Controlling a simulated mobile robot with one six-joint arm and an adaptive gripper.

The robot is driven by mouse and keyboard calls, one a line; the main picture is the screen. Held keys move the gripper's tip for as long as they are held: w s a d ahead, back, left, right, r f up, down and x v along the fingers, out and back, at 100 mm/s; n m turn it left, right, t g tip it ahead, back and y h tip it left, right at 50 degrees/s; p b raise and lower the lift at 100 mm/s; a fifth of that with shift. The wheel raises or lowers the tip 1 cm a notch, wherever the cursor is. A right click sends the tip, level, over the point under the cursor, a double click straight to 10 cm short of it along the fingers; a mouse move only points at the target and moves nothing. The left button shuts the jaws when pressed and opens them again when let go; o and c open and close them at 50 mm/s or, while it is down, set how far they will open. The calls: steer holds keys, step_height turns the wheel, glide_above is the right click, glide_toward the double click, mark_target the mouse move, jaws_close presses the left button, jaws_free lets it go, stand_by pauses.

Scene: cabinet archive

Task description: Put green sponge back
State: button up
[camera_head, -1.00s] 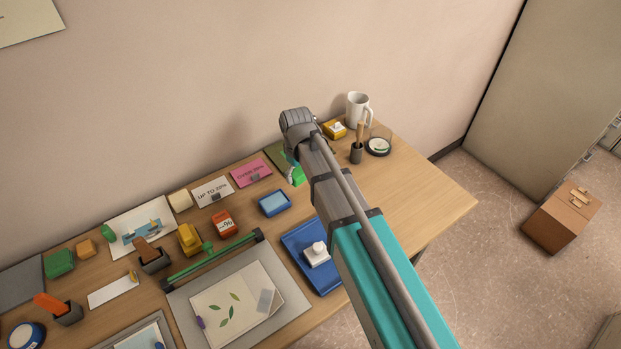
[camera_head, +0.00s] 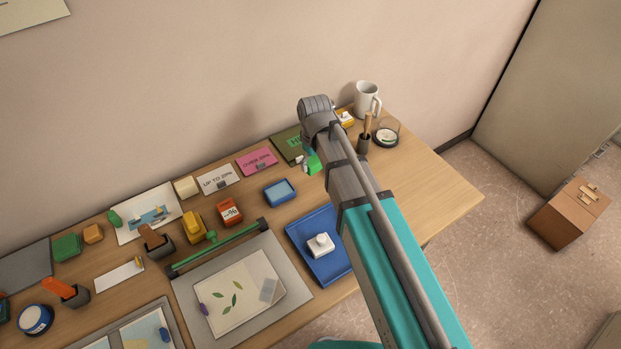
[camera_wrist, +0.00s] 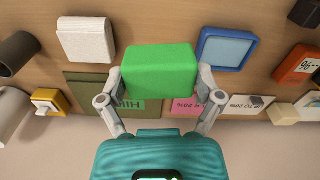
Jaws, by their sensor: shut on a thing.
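The green sponge (camera_wrist: 160,70) is a bright green block in the wrist view. My gripper (camera_wrist: 160,88) is shut on it, one grey finger at each side. In the head view the sponge (camera_head: 313,163) shows as a small green patch beside my arm, above the back of the desk, and my arm hides most of the gripper. A dark green card (camera_head: 289,146) with lettering lies behind it, beside a pink card (camera_head: 257,162). In the wrist view a white block (camera_wrist: 86,40) and a blue dish (camera_wrist: 227,48) lie on either side of the sponge.
A white mug (camera_head: 367,99), a yellow item (camera_head: 345,118) and a dark holder (camera_head: 364,144) stand at the back right. The desk's right end is bare.

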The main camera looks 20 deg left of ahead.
steer(key=s+d+r+m+p, duration=0.1)
steer(key=s+d+r+p, duration=0.2)
steer(key=s+d, duration=0.4)
steer(key=shift+s+d+r+m, duration=0.35)
steer(key=shift+d+r, duration=0.1)
steer(key=shift+r, duration=0.1)
steer(key=b, duration=0.9)
glide_above(310, 180)
steer(key=f, duration=0.9)
steer(key=shift+s+d, duration=0.3)
steer(key=shift+s, duration=0.05)
steer(key=shift+w+a+f+b, duration=0.2)
steer(key=shift+f+b, duration=0.1)
steer(key=shift+f, duration=0.1)
steer(key=shift+w+a+f+b, duration=0.15)
steer(key=shift+f+b, duration=0.15)
steer(key=shift+f, duration=0.1)
steer(key=shift+f+b, duration=1.2)
steer(key=shift+f, duration=0.05)
